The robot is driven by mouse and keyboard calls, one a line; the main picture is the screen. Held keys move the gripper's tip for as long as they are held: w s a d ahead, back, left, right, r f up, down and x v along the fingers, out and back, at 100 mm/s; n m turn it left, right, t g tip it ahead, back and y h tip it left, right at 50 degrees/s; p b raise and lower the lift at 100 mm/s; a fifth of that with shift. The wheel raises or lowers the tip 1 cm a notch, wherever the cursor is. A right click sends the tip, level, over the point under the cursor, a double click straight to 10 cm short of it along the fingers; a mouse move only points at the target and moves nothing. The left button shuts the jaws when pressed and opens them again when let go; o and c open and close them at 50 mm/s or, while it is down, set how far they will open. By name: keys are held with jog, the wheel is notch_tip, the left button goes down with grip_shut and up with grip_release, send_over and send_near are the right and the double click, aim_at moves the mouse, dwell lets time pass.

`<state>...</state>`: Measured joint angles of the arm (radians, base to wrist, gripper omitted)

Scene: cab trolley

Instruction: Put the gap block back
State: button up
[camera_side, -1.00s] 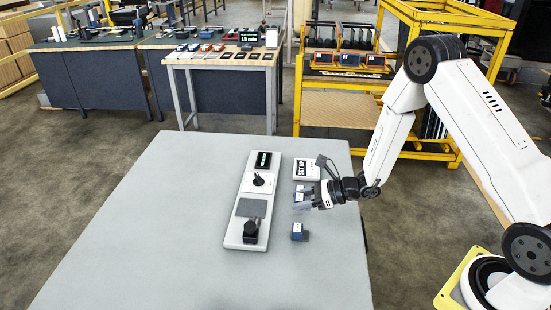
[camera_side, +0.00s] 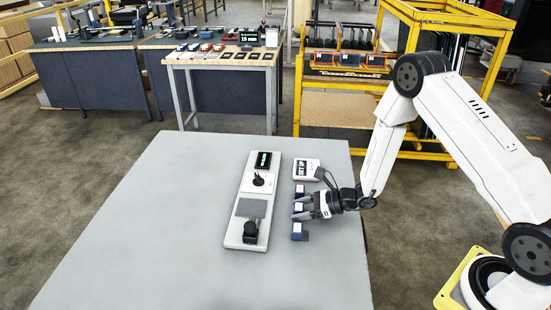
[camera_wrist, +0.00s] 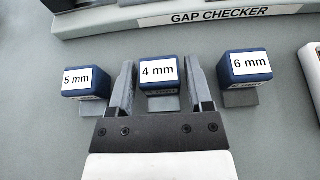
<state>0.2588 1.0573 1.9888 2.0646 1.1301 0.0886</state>
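The 4 mm block (camera_wrist: 158,73), blue with a white label, sits between the fingers of my gripper (camera_wrist: 160,88) in the wrist view. Gaps show on both sides of it, so my gripper is open around it. The 5 mm block (camera_wrist: 86,82) is left of the fingers and the 6 mm block (camera_wrist: 246,66) is right of them. In the side view my gripper (camera_side: 299,207) is low at the middle of the block row, partly hiding the middle block. The near block (camera_side: 297,230) shows clearly. The gap checker (camera_side: 235,236) lies left of the row.
A white "SET UP" box (camera_side: 306,169) stands beyond the block row. The grey table (camera_side: 150,225) is clear to the left of the gap checker. The neighbouring blocks stand close outside both fingers.

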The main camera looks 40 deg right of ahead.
jog(key=shift+o, duration=0.7)
jog(key=shift+r, duration=0.15)
jog(key=shift+s+d+r, duration=0.1)
jog(key=shift+s, duration=0.05)
jog(key=v, duration=1.1)
jog(key=shift+s+d, duration=0.25)
